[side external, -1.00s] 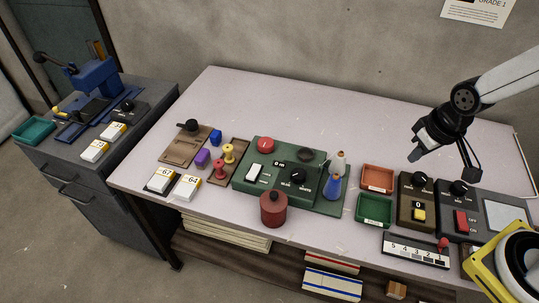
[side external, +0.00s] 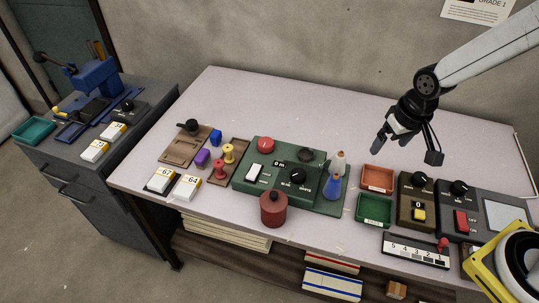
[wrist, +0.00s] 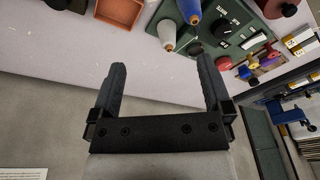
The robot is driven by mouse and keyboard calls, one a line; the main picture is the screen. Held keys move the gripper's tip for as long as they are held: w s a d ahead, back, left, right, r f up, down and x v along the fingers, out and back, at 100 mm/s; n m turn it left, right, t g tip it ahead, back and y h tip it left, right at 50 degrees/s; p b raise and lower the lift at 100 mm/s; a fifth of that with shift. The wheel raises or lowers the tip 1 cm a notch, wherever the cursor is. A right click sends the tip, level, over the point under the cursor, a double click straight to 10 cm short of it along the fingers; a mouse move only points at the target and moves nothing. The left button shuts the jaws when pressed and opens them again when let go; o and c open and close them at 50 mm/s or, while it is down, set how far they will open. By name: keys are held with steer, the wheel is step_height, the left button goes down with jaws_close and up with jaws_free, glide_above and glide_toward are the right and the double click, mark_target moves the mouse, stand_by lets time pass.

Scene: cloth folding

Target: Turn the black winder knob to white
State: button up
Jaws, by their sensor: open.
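The green winder box (side external: 245,184) sits in the middle of the table. Its black knob (side external: 297,176) is on the right part of the top, with labels below it too small to read surely in the side external view. The knob also shows in the wrist view (wrist: 222,27), beside a label reading roughly white. My gripper (side external: 406,152) is open and empty, above the table to the right of the winder, apart from the knob. In the wrist view my gripper (wrist: 157,80) has its two fingers spread wide with nothing between them.
Two spools, white (side external: 337,163) and blue (side external: 333,187), stand at the winder's right end. A red lidded pot (side external: 273,209) stands in front. Orange (side external: 377,178) and green (side external: 374,210) trays and a brown box with a black knob (side external: 420,179) lie right. The table's back is clear.

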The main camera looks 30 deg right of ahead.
steer(key=w+a+f+m+g, duration=0.1)
steer(key=w+a+f+m, duration=0.15)
steer(key=w, duration=0.25)
steer(key=w+a+f+m, duration=0.1)
steer(key=w+a+f, duration=0.2)
steer(key=w+a, duration=0.15)
steer(key=m+g, duration=0.1)
steer(key=m, duration=0.1)
glide_above(299, 173)
step_height(299, 173, down, 6)
steer(key=shift+a+r, duration=0.1)
steer(key=shift+r, duration=0.05)
steer(key=shift+f, duration=3.9)
steer(key=shift+c, duration=0.2)
steer(key=c, duration=1.2)
steer(key=shift+c, duration=0.2)
